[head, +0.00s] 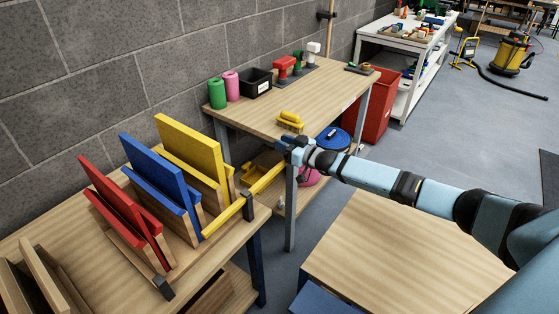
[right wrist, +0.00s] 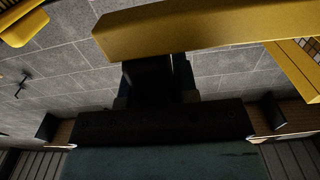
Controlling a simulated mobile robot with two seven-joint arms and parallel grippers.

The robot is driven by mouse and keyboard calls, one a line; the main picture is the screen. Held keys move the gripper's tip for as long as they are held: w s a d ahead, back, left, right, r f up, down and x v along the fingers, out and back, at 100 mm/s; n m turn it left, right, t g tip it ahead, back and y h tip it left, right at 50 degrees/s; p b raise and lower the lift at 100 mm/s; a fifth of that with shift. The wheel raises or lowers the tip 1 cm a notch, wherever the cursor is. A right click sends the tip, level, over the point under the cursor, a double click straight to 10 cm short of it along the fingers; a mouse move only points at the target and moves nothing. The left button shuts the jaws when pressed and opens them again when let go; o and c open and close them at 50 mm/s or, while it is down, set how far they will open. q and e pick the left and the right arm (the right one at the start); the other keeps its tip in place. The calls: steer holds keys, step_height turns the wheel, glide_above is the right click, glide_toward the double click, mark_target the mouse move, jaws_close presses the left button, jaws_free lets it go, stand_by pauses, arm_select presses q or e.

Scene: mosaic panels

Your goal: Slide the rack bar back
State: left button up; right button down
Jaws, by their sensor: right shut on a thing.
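The rack (head: 148,258) stands on the table at the left. It holds a red panel (head: 120,205), a blue panel (head: 155,175) and a yellow panel (head: 190,148), all leaning in slots. The yellow rack bar (head: 226,220) runs along the rack's front right side, through a black bracket (head: 249,207), and sticks out past the table edge. My right gripper (head: 290,152) is at the bar's far end, shut on it. In the right wrist view the bar (right wrist: 200,28) crosses the top, in front of the dark fingers (right wrist: 158,80). My left gripper is not in view.
A second black bracket (head: 163,287) sits at the rack's near corner. A wooden workbench (head: 262,118) against the wall carries bottles, a black bin (head: 257,82) and a yellow brush (head: 290,121). Another wooden table (head: 400,255) stands below my right arm. Open floor lies at the right.

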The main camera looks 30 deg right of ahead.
steer(key=w+d+b, duration=0.4)
steer(key=d, duration=0.7)
steer(key=shift+w+d, duration=0.4)
steer(key=c, duration=0.9)
jaws_free()
steer(key=shift+s, duration=0.15)
steer(key=v, duration=1.3)
steer(key=shift+s+d+p, duration=0.15)
steer(key=shift+s+p, duration=0.1)
steer(key=shift+p, duration=0.15)
steer(key=shift+f, duration=0.1)
